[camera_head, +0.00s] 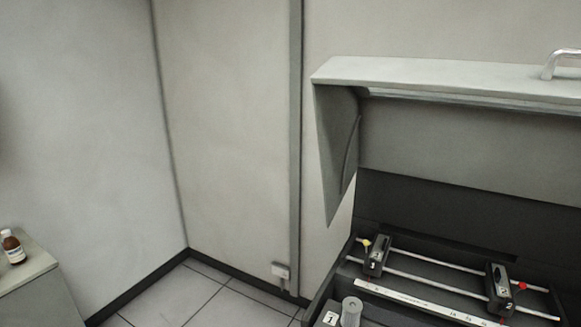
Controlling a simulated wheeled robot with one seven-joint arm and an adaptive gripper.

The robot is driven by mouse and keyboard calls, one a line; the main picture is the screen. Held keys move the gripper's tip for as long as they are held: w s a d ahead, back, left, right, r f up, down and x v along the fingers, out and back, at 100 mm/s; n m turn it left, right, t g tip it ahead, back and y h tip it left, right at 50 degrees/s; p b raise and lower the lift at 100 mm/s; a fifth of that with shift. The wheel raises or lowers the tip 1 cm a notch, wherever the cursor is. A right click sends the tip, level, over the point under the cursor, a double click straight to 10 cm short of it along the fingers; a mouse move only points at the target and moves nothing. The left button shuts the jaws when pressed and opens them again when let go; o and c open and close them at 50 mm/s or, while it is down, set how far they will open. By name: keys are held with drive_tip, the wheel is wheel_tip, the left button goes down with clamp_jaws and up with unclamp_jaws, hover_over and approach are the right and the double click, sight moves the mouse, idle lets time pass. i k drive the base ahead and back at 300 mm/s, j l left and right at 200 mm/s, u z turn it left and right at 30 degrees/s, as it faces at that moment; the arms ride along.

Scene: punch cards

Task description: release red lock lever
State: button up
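A small red knob (521,286), apparently the red lock lever, sticks out at the right side of a black carriage marked 2 (500,292). The carriage sits on two metal rails inside the open machine at the lower right. Another small red spot (503,321) shows below this carriage; it is too small to make out. The lever's exact angle cannot be told. My gripper is not in view.
A black carriage marked 1 (376,257) with a yellow knob (366,243) sits on the rails' left end. A white scale strip (425,303) runs in front. The raised grey lid (440,80) overhangs the machine. A brown bottle (12,247) stands on a cabinet (28,268) at left.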

sight(522, 285)
drive_tip(key=z, duration=1.45)
drive_tip(key=l+u, duration=0.15)
drive_tip(key=l, duration=0.2)
drive_tip(key=k+l+u, duration=0.15)
drive_tip(key=l, duration=0.2)
